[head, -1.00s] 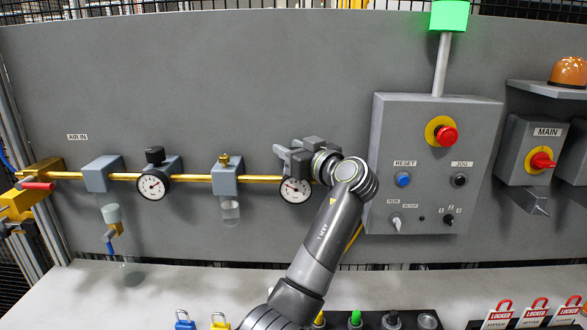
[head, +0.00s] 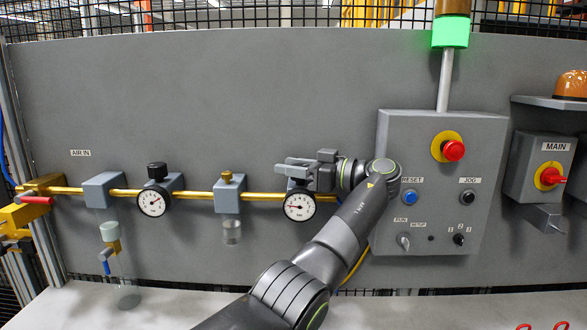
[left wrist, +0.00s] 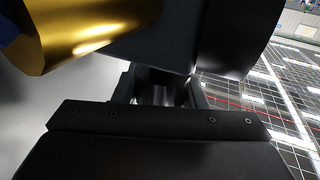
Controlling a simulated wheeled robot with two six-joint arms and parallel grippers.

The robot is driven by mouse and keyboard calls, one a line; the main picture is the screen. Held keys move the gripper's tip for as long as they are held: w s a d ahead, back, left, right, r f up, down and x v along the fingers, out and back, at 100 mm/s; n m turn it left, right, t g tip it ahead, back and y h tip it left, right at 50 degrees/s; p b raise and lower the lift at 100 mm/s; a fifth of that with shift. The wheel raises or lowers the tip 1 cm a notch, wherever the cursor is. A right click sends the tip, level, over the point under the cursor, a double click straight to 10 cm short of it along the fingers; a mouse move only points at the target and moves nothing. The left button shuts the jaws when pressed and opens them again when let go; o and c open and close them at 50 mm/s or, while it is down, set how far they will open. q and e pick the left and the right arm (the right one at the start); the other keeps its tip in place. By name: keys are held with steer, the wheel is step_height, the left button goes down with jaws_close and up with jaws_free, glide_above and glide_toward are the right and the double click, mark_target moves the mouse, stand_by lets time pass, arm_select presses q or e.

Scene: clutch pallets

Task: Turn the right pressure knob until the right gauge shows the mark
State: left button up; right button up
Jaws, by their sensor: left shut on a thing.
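The right gauge (head: 299,206) is a round white dial with a black rim, low on the right end of the brass pipe. Its small needle points roughly left; the mark is too small to make out. My left gripper (head: 294,168) is just above this gauge, shut on the right pressure knob, which its fingers hide in the head view. In the left wrist view, dark gripper parts (left wrist: 155,118) fill the lower half, below a large dark rounded body (left wrist: 205,40) that I cannot identify for sure. My right gripper is not in view.
The left gauge (head: 152,202) has a black knob (head: 157,171) above it. A brass-topped filter unit (head: 229,196) stands between the gauges on the brass pipe (head: 265,197). The control box (head: 437,225) is close to the right of my wrist. The grey panel above is clear.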

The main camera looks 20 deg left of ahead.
arm_select(q)
steer(key=shift+f+g, duration=0.1)
steer(key=shift+g, duration=0.2)
steer(key=o, duration=1)
steer(key=shift+a, duration=0.1)
